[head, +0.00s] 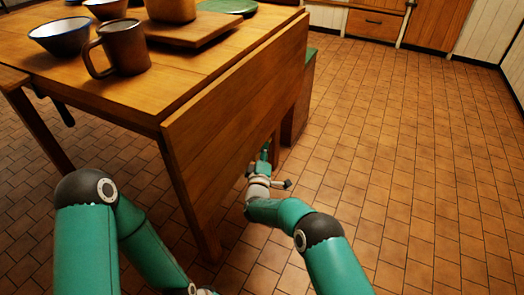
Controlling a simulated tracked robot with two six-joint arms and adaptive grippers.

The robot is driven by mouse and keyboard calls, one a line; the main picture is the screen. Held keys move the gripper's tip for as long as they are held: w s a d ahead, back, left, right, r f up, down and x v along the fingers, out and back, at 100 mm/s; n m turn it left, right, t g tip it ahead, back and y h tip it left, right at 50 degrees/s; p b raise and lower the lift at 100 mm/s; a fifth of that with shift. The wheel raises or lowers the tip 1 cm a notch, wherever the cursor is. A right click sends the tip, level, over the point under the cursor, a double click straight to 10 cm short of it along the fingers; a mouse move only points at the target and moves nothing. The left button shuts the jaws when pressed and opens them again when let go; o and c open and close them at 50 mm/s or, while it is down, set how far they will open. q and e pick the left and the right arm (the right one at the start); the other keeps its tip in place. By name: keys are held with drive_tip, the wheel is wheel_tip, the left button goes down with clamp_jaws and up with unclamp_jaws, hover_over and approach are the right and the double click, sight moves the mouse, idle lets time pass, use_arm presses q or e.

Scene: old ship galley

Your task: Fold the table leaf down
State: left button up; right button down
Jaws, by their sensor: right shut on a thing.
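The wooden table leaf (235,115) hangs down along the table's right side, its broad face toward the open floor. My right gripper (265,153) is at the leaf's lower edge, toward its far end, and is shut on it. The fingertips are small and partly hidden there. The table (70,85) stands at the left with its top level.
A brown mug (124,48), a blue-rimmed bowl (59,36), a wooden board (190,32) and a green plate (229,6) stand on the tabletop. A green-topped box (300,95) stands beyond the leaf. The tiled floor (410,150) to the right is clear.

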drive_tip(key=shift+s+a+f+n, duration=0.2)
drive_tip(key=shift+a+n, duration=0.1)
drive_tip(key=shift+a, duration=0.35)
drive_tip(key=c, duration=1.3)
unclamp_jaws()
drive_tip(key=shift+f, duration=0.1)
drive_tip(key=shift+c, duration=0.2)
drive_tip(key=shift+o, duration=0.7)
drive_tip(key=shift+w, duration=0.1)
drive_tip(key=shift+d, duration=0.2)
drive_tip(key=s+f, duration=0.1)
drive_tip(key=s, duration=1.1)
drive_tip(key=shift+f, duration=0.15)
